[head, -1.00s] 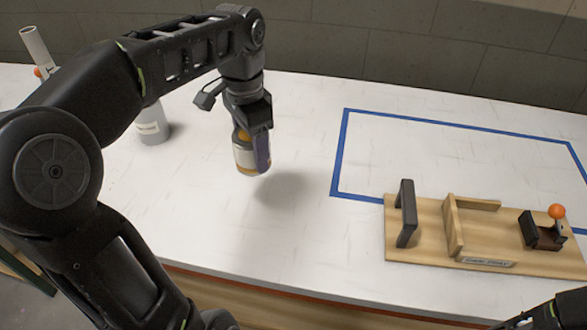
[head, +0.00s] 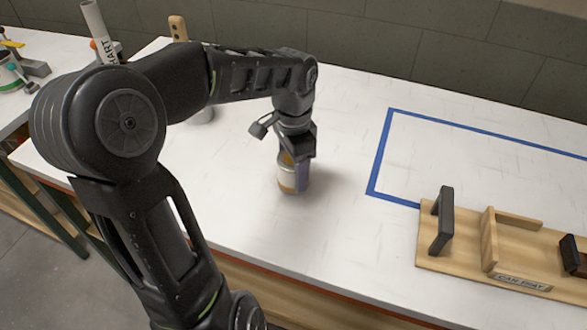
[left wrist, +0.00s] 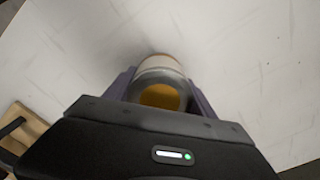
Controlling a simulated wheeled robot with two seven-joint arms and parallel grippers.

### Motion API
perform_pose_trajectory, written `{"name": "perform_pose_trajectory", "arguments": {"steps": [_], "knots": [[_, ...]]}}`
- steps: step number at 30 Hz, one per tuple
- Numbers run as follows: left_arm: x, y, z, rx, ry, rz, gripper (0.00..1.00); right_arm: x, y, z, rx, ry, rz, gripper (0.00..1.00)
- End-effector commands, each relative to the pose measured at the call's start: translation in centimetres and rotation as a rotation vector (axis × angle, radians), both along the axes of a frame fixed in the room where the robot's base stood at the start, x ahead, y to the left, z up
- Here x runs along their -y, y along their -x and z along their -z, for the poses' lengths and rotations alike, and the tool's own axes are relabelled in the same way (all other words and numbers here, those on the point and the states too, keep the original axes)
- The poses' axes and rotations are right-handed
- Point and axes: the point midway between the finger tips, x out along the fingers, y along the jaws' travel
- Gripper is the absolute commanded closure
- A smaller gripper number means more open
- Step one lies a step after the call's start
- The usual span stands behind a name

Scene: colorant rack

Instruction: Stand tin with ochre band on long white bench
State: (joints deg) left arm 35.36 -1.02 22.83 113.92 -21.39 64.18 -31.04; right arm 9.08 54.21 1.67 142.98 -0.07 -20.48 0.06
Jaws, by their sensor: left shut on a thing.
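The tin with the ochre band (head: 287,180) is upright over the long white bench (head: 240,220), left of the blue tape outline. My left gripper (head: 298,165) points down and is shut on the tin, its purple fingers on either side. The tin's base is at or very near the bench top; I cannot tell whether it touches. In the left wrist view the tin (left wrist: 160,93) sits between the fingers (left wrist: 161,98), with its ochre top showing and white bench beyond. My right gripper is out of view.
A blue tape outline (head: 378,165) marks the bench right of the tin. A wooden fixture (head: 465,245) with a dark upright handle stands at the front right. A pale cylinder (head: 203,115) is partly hidden behind my left arm. Bench around the tin is clear.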

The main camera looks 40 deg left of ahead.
Motion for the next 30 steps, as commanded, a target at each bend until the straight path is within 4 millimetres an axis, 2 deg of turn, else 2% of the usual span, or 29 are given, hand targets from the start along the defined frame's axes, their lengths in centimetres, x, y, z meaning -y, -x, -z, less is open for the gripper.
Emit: {"name": "perform_pose_trajectory", "arguments": {"steps": [13, 14, 21, 30], "knots": [[0.02, -0.01, 0.89, 0.001, 0.0, 0.0, 0.83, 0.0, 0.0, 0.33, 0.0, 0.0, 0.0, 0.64], [0.01, 0.0, 0.77, 0.001, 0.0, -0.001, 0.34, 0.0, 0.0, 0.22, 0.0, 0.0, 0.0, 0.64], [0.01, 0.0, 0.74, 0.001, 0.0, -0.001, 0.14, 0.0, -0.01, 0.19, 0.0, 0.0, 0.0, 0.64], [0.0, -0.01, 0.49, 0.001, 0.0, -0.001, 0.14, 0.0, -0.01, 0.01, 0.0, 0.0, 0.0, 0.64]]}}
